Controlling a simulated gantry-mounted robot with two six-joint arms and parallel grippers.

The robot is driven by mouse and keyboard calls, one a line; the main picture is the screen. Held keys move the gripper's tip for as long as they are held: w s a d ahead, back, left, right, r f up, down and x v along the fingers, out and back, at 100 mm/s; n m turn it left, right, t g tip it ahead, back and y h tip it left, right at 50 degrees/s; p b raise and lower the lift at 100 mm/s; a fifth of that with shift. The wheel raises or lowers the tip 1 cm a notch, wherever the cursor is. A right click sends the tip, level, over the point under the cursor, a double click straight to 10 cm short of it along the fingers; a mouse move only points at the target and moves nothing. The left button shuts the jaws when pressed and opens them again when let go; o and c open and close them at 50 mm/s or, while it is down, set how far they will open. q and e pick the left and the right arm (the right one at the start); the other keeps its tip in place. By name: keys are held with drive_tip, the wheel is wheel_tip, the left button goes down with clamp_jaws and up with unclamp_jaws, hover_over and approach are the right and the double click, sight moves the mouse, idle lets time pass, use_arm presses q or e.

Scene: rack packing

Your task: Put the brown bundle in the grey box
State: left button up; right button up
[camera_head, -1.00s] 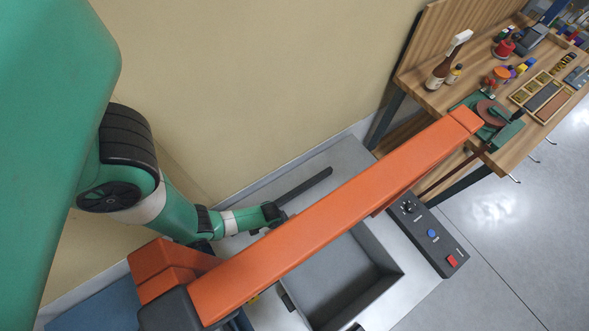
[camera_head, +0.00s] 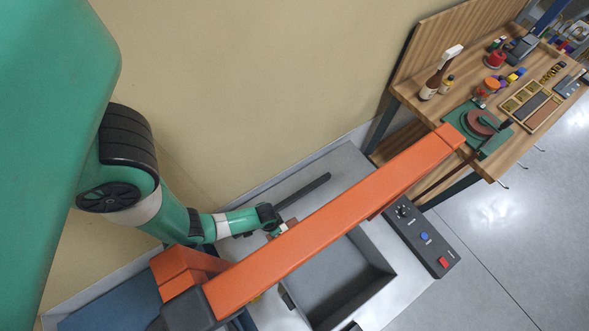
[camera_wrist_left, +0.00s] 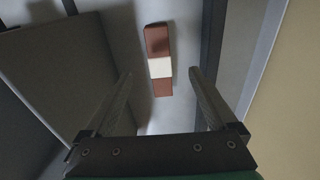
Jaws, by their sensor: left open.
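The brown bundle (camera_wrist_left: 158,42), brown with a pale band around its middle, lies on the light grey surface in the left wrist view. It sits ahead of and between my two spread fingertips, with nothing gripped. In the head view only a small reddish-brown bit shows beside my left gripper (camera_head: 279,229), at the orange beam's edge. The gripper is open and empty. The grey box (camera_head: 378,262) is open-topped and lies beyond the beam, partly hidden by it. Its wall also fills the left of the wrist view (camera_wrist_left: 55,65). My right gripper is not in view.
A long orange beam (camera_head: 340,215) crosses above the table between my left gripper and the grey box. A dark bar (camera_head: 303,190) lies behind the gripper. A control panel (camera_head: 420,235) stands right of the box. A wooden workbench (camera_head: 410,95) is farther off.

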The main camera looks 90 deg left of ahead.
use_arm(q)
drive_tip(key=w+a+r+p, duration=0.1)
drive_tip(key=w+a+p, duration=0.1)
drive_tip(key=w, duration=0.1)
drive_tip(key=b, duration=0.5)
hover_over(283, 230)
drive_tip(key=shift+g, duration=0.3)
wheel_tip(283, 230, down, 6)
wheel_tip(283, 230, down, 6)
drive_tip(key=b, duration=0.4)
drive_tip(key=shift+r, duration=0.2)
drive_tip(key=shift+c, duration=0.3)
clamp_jaws()
